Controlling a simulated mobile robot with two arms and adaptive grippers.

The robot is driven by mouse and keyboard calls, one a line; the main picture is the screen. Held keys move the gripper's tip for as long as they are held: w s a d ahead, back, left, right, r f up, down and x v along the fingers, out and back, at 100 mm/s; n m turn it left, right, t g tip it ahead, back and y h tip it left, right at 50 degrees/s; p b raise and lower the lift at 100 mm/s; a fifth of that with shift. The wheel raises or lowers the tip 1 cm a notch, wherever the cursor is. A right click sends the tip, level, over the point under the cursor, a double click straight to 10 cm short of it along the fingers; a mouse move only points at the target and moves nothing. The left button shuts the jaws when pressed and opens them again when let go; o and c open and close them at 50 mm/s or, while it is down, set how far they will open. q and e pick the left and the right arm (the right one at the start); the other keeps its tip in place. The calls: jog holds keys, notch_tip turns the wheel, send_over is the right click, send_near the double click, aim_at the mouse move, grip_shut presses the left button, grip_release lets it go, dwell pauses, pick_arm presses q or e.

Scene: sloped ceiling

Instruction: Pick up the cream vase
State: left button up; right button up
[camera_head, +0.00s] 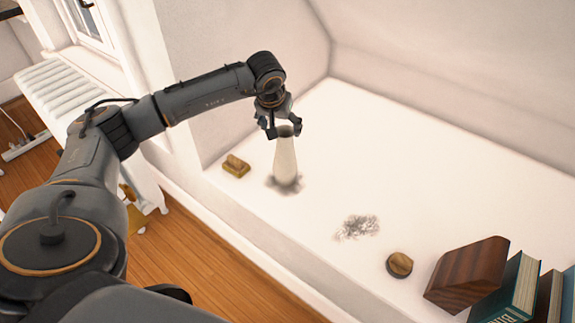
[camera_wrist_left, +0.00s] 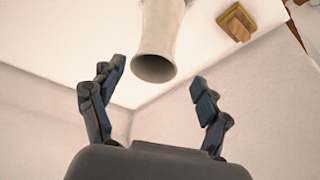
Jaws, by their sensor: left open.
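The cream vase (camera_head: 285,163) stands upright on a white ledge (camera_head: 330,125) in the head view, with its dark mouth at the top. My left gripper (camera_head: 284,131) is just above the vase, at its mouth. In the left wrist view the vase (camera_wrist_left: 158,38) shows with its open rim toward the camera, beyond the fingers. The left gripper (camera_wrist_left: 158,88) is open and its fingers are spread wide. The rim appears between and slightly past the fingertips; I cannot tell whether they touch it. My right gripper is not in view.
A small yellow-brown object (camera_head: 236,166) lies left of the vase; it also shows in the wrist view (camera_wrist_left: 237,22). A wiry grey patch (camera_head: 357,227), a round brown object (camera_head: 399,265), a wooden block (camera_head: 466,274) and books (camera_head: 508,290) are to the right. Walls border the ledge.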

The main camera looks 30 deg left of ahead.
aim_at(283, 133)
pick_arm(q)
jog(key=x, duration=0.4)
jog(key=shift+d, duration=0.15)
jog(key=x, duration=0.1)
jog(key=b+x, duration=0.1)
jog(key=x, duration=0.2)
jog(key=shift+s+d+f+b, duration=0.1)
jog(key=shift+d+f+b, duration=0.25)
jog(key=shift+f, duration=0.15)
jog(key=shift+a+f, duration=0.15)
jog(key=shift+f, duration=0.1)
jog(key=shift+c, duration=0.3)
jog(key=shift+w+r, duration=0.1)
jog(key=shift+w, duration=0.1)
grip_shut()
